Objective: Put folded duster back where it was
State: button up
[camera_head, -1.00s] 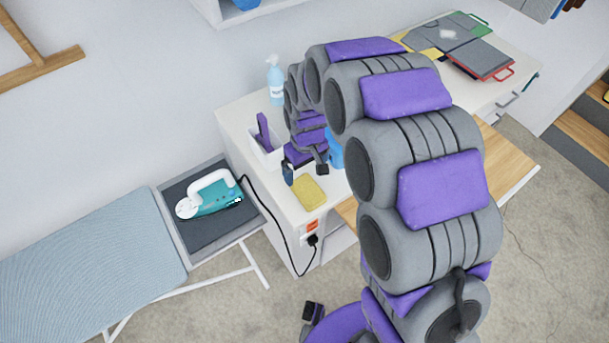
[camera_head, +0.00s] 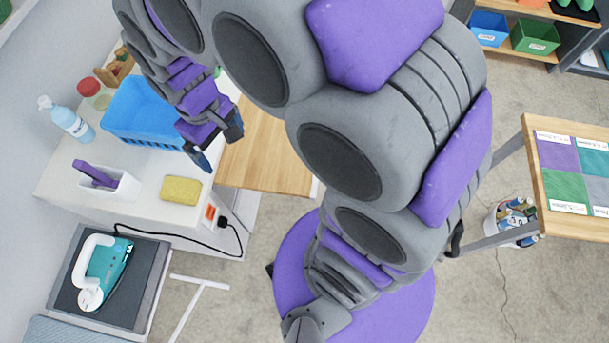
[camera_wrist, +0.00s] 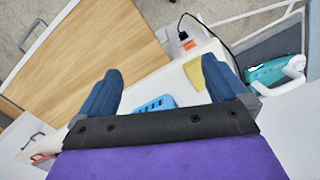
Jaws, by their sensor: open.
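A yellow pad (camera_head: 181,191), which looks like the folded duster, lies flat on the white cabinet top (camera_head: 145,205) near its front edge. In the wrist view the yellow pad (camera_wrist: 194,73) is partly hidden behind one finger. My gripper (camera_head: 217,146) is open with nothing visible between its fingers, above the cabinet's front edge, to the upper right of the pad in the head view. In the wrist view my gripper (camera_wrist: 161,70) has its two fingers wide apart.
A blue basket (camera_head: 130,125), a white holder (camera_head: 112,187) with a purple item and a spray bottle (camera_head: 65,118) stand on the cabinet. A teal iron (camera_head: 112,270) rests on a dark tray with its cord crossing the cabinet front. A wooden board (camera_head: 270,155) juts out to the right.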

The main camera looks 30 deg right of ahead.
jog(key=s+d+r+m, duration=0.2)
jog(key=s+d, duration=0.3)
jog(key=s, duration=0.4)
jog(key=s+d+r+m+g, duration=0.1)
jog(key=s+d+r+m, duration=0.1)
jog(key=s+d, duration=0.3)
jog(key=s+m, duration=0.1)
jog(key=s, duration=0.3)
jog(key=shift+s+d+m, duration=0.15)
jog(key=shift+d+m, duration=0.05)
jog(key=shift+m, duration=0.1)
jog(key=shift+f+b, duration=0.5)
